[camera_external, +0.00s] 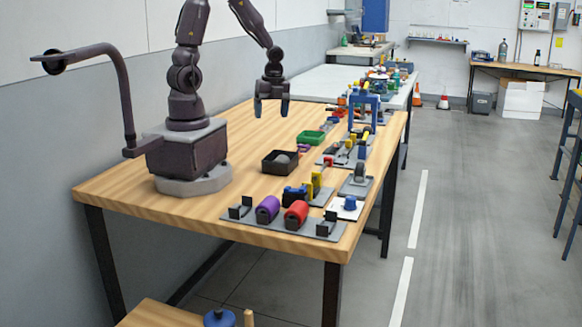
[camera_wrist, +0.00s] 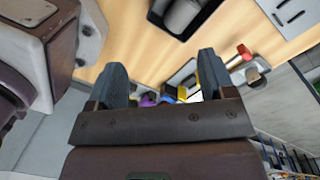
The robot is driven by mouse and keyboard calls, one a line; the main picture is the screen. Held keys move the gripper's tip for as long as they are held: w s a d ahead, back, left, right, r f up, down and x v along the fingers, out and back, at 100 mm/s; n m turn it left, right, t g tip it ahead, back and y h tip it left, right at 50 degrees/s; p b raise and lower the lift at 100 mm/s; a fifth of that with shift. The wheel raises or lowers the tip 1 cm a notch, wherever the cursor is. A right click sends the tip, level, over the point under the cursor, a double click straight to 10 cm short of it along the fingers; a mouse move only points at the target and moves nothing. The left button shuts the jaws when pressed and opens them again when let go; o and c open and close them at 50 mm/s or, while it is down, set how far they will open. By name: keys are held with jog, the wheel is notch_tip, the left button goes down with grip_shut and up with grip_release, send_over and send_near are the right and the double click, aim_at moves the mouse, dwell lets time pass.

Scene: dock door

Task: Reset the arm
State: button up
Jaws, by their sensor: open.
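My gripper (camera_external: 271,106) hangs from the bent arm above the wooden table (camera_external: 135,195), over its back part, with the fingers pointing down. In the wrist view my gripper (camera_wrist: 164,88) has its two dark blue-grey fingers spread apart, with nothing between them. My gripper is apart from the objects on the table. My arm stands on its base at the table's left side.
A black bin (camera_external: 280,162) with a grey item and a green tray (camera_external: 311,137) lie nearest my gripper. The table's front left is bare.

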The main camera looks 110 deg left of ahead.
jog(key=d+r+n+t, duration=0.6)
jog(key=d+r+n, duration=0.3)
jog(key=d+r, duration=0.6)
notch_tip(320, 180, up, 3)
jog(key=shift+d+f+n, duration=0.1)
jog(key=shift+d+n, duration=0.2)
jog(key=shift+d, duration=0.1)
